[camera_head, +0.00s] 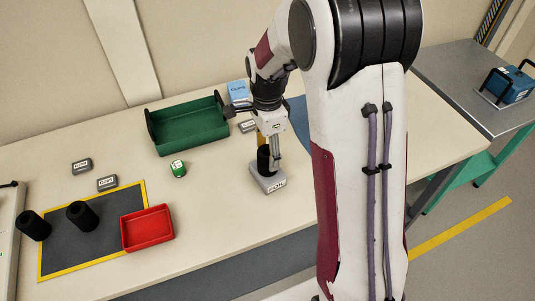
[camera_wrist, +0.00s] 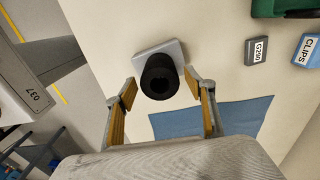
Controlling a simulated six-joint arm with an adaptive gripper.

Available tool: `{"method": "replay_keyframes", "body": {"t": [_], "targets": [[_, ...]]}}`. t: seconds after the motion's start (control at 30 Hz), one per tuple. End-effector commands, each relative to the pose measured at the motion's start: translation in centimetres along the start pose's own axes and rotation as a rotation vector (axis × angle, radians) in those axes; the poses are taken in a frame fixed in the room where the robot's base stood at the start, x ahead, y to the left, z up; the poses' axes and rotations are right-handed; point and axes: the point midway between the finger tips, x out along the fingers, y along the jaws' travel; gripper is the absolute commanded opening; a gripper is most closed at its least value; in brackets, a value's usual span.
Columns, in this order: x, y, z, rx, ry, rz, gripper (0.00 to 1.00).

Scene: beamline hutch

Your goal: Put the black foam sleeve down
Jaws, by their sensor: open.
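A black foam sleeve (camera_head: 263,160) stands upright on a light grey block (camera_head: 268,183) with a label on its front, near the middle of the table. In the wrist view the same sleeve (camera_wrist: 160,76) shows its open end, and the grey block (camera_wrist: 150,51) shows behind it. My gripper (camera_head: 269,150) is over the sleeve. In the wrist view its two tan-padded fingers (camera_wrist: 160,88) are spread, one on each side of the sleeve, with visible gaps. Two more black sleeves, one (camera_head: 82,215) and another (camera_head: 33,225), are at the left.
A yellow-edged dark mat (camera_head: 65,255) lies at the left with a red tray (camera_head: 147,229) at its right edge. A green tray (camera_head: 188,126), a blue clips box (camera_head: 238,91), small grey blocks (camera_head: 82,166) and a small green-and-white item (camera_head: 178,168) stand around.

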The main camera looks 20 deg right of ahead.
Motion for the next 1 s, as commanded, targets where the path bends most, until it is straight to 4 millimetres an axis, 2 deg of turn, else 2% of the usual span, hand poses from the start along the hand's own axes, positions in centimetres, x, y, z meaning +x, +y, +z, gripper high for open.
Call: {"method": "replay_keyframes", "body": {"t": [0.2,0.43,1.0], "targets": [[-2.9,-0.1,0.0,0.000,0.000,-0.003,0.54],[-5.0,0.0,0.0,0.000,0.000,-0.001,0.54],[-5.5,0.0,0.0,0.000,0.000,0.000,0.54]]}}
